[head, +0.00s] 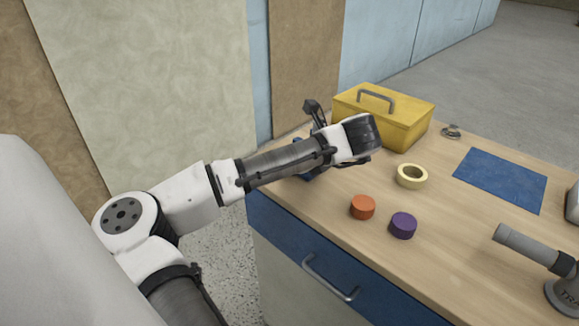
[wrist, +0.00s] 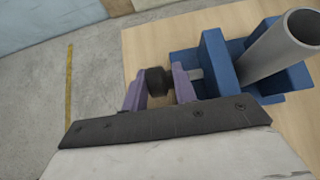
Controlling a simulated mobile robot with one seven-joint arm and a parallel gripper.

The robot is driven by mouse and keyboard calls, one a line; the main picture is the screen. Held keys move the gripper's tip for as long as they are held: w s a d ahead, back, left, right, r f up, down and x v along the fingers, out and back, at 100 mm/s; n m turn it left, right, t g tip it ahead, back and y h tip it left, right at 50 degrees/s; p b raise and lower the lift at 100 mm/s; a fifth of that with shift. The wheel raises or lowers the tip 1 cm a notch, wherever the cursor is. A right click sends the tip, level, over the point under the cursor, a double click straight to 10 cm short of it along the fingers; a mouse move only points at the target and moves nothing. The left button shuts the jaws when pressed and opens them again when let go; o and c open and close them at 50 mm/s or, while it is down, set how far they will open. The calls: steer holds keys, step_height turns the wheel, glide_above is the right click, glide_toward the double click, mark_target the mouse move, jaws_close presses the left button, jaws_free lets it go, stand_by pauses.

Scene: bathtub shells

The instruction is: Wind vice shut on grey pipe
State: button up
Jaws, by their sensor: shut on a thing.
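The blue vice (wrist: 219,62) stands on the bench in the wrist view. The grey pipe (wrist: 280,47) sits tilted between its blue jaws, and I cannot tell whether both jaws touch it. A short metal screw leads left from the vice to a dark round knob (wrist: 158,81). My gripper (wrist: 158,88) is shut on this knob, with a purple finger on each side. In the head view a little of the blue vice (head: 306,174) shows below my arm. My wrist hides the fingers, the knob and most of the vice there.
On the wooden bench (head: 320,220) are a yellow toolbox (head: 405,122), a tape roll (head: 412,176), an orange cylinder (head: 362,207), a purple cylinder (head: 403,225) and a blue mat (head: 500,180). A grey tool (head: 530,247) stands at the right. The bench's left edge is close to the vice.

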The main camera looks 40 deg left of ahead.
steer(key=y+b, duration=0.1)
steer(key=f+y+b, duration=0.1)
steer(key=y+b, duration=0.3)
steer(key=shift+s+d+f, duration=0.15)
steer(key=shift+s+d, duration=0.05)
steer(key=shift+s, duration=0.2)
steer(key=shift+y, duration=0.4)
steer(key=o, duration=0.5)
steer(key=shift+o, duration=1.4)
steer(key=shift+s+r, duration=0.1)
steer(key=shift+r, duration=0.15)
steer(key=shift+w+d+r, duration=0.1)
steer(key=shift+w+d, duration=0.05)
steer(key=shift+w, duration=0.1)
